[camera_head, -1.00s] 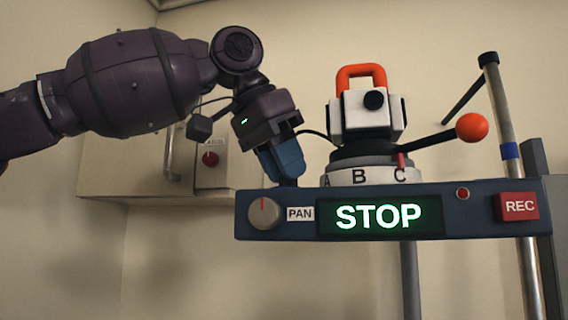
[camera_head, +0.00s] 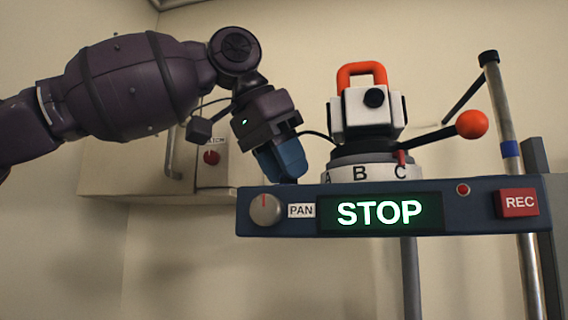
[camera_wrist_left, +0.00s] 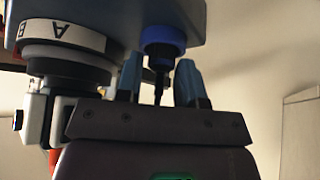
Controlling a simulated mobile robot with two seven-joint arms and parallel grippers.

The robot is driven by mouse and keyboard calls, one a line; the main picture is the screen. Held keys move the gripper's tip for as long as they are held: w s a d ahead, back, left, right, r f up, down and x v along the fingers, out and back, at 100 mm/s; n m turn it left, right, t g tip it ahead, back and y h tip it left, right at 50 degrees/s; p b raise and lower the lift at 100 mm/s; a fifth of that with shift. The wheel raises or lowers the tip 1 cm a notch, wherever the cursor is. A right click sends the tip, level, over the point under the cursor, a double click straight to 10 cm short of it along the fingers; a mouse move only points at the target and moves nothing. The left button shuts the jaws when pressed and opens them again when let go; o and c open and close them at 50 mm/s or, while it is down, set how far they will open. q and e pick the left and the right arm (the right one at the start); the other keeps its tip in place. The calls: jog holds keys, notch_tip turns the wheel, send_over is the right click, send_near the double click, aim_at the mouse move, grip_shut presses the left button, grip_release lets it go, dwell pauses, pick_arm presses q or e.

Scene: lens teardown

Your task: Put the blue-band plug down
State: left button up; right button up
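The blue-band plug (camera_wrist_left: 162,40) shows in the left wrist view. It is a dark plug with a blue ring, against the blue-grey console (camera_wrist_left: 190,10), with a thin dark stem or cable towards my palm. My left gripper (camera_wrist_left: 160,78) is open. Its two blue fingers stand either side of the plug's dark body, with a gap seen at least on the left side. In the head view my left gripper (camera_head: 281,168) points down at the top left of the console (camera_head: 280,227). The fingers hide the plug there. My right gripper is out of view.
A white camera head with an orange handle (camera_head: 361,75) stands on a lettered ring (camera_head: 372,174), close right of my gripper. A lever with an orange ball (camera_head: 471,124) and a metal pole (camera_head: 511,165) are further right. A wall box (camera_head: 217,172) is behind.

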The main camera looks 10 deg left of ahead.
pick_arm(q)
jog(key=shift+d+f, duration=0.1)
jog(key=shift+f, duration=0.55)
jog(key=shift+r, duration=0.6)
jog(key=v, duration=1.2)
jog(key=shift+r, duration=0.3)
jog(key=shift+w, duration=0.15)
